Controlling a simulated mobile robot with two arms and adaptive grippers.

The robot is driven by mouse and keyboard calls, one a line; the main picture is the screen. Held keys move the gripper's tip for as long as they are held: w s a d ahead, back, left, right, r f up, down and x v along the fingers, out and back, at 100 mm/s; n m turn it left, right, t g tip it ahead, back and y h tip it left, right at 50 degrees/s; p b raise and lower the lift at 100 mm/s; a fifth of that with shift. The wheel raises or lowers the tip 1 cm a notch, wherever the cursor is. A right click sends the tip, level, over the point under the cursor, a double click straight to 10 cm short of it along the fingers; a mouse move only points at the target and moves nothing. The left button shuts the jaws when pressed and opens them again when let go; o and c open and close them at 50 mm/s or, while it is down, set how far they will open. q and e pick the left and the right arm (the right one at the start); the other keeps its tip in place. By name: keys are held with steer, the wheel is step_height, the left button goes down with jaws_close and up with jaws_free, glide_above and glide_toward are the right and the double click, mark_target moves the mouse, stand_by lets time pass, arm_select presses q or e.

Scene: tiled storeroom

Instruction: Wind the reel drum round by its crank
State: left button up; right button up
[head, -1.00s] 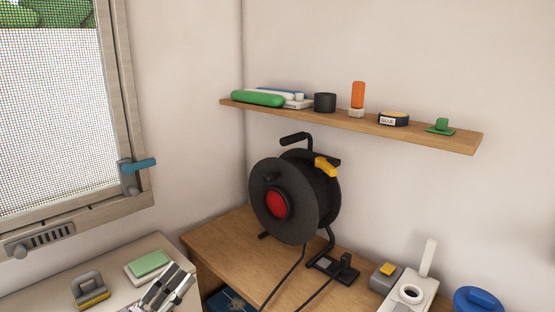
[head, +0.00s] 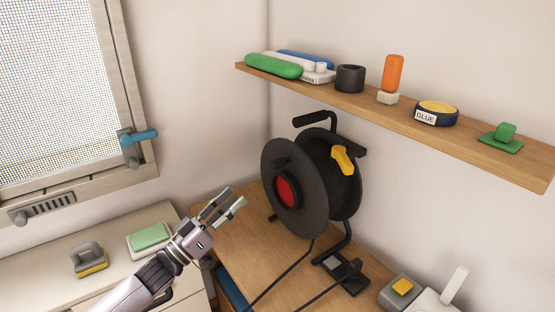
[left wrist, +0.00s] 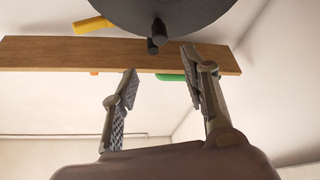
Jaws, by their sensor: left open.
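The black cable reel stands on the wooden bench in the head view, its drum (head: 313,172) facing left with a red hub (head: 287,192). In the left wrist view the drum (left wrist: 200,10) fills the top, and a short dark crank knob (left wrist: 157,32) sticks out from it. My left gripper (head: 232,197) is open and empty, just left of the drum and apart from it. In the left wrist view its open fingertips (left wrist: 161,62) are on either side of the line to the knob, not closed on it. My right gripper is not in view.
The reel's cable and a socket block (head: 345,275) lie on the bench (head: 250,245). A window is at left.

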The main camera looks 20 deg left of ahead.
mark_target(271, 167)
arm_select(q)
steer(key=p+x, duration=0.2)
steer(key=x, duration=1.3)
steer(key=shift+w+d+f+p, duration=0.1)
steer(key=shift+p, duration=0.25)
jaws_close()
